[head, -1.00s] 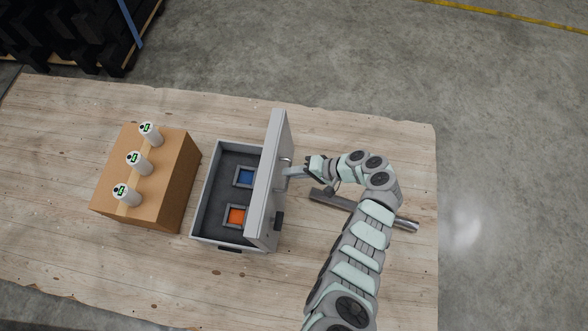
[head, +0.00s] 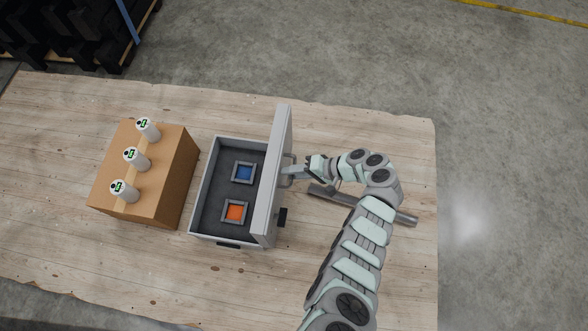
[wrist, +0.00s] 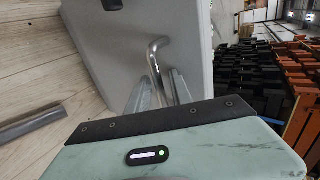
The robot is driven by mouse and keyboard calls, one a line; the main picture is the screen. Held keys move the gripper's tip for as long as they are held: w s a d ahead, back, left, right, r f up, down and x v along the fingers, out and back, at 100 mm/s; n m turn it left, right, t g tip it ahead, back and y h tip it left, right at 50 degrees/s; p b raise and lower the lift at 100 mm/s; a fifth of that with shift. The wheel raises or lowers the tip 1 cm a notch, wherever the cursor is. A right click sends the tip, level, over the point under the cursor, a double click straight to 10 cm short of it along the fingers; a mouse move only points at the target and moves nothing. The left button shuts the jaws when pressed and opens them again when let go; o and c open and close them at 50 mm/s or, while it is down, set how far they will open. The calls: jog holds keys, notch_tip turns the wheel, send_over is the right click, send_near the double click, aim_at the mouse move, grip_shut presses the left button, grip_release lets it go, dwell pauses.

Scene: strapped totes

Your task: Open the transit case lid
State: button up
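The grey transit case (head: 198,205) sits on the wooden table with its lid (head: 274,180) standing about upright on the right side. My gripper (head: 288,172) is at the lid's outer face. In the wrist view, the bent metal handle (wrist: 155,62) on the lid (wrist: 185,25) passes between the two fingers (wrist: 162,92), which appear closed on it. The handle's lower part is hidden between the fingers.
A brown box (head: 165,190) with white cylinders (head: 137,160) on top stands left of the case. A grey metal bar (head: 400,216) lies on the table (head: 100,275) beneath my arm. The table's front area is clear.

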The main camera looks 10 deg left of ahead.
jog(key=shift+o, duration=0.3)
jog(key=shift+w+d+r, duration=0.15)
jog(key=shift+w, duration=0.1)
jog(key=shift+r, duration=0.1)
jog(key=p+v, duration=0.2)
jog(key=v, duration=0.8)
jog(key=shift+d+r+p, duration=0.2)
jog(key=shift+d+p, duration=0.1)
jog(key=shift+d, duration=0.05)
jog(key=shift+s, duration=0.1)
jog(key=shift+c, duration=0.3)
